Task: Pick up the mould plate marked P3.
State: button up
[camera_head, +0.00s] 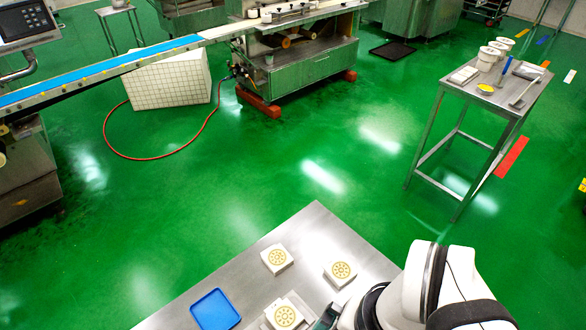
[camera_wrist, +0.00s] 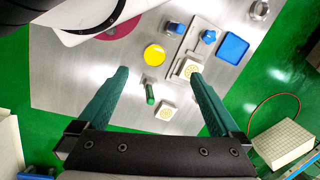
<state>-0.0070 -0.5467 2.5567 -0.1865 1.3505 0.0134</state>
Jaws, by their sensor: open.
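Three pale square plates with round yellow patterned faces lie on the steel table in the head view: one at the back (camera_head: 277,258), one at the right (camera_head: 340,271), and one at the front (camera_head: 285,315) raised on something. No P3 marking is legible, so I cannot tell which is P3. The wrist view shows two such plates, one by the right fingertip (camera_wrist: 187,69) and one lower down (camera_wrist: 166,110). My gripper (camera_wrist: 160,75) is open, its green fingers spread above the table with nothing between them gripped. A third plate is possibly hidden by the right finger.
A blue tray (camera_head: 215,310) lies left of the plates; it also shows in the wrist view (camera_wrist: 232,48). A yellow disc (camera_wrist: 154,54), a small green cylinder (camera_wrist: 149,93) and a blue knobbed item (camera_wrist: 208,37) stand close by. The steel table (camera_head: 315,230) has bare room at its back.

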jog(key=w+a+f+t+y, duration=0.1)
jog(key=w+a+t, duration=0.1)
jog(key=w+a, duration=0.5)
jog(key=w+a+t+y, duration=0.2)
jog(key=a, duration=0.8)
jog(key=w+a+f+t+y, duration=0.1)
jog(key=w+a, duration=0.4)
jog(key=a, duration=0.4)
jog(key=m+t+h, duration=0.1)
jog(key=t+h, duration=0.4)
jog(key=h, duration=0.8)
send_near(286, 316)
jog(key=x, duration=0.8)
jog(key=shift+w+d+f, duration=0.1)
jog(key=shift+w+f, duration=0.05)
jog(key=shift+f, duration=0.05)
jog(key=c, duration=1.4)
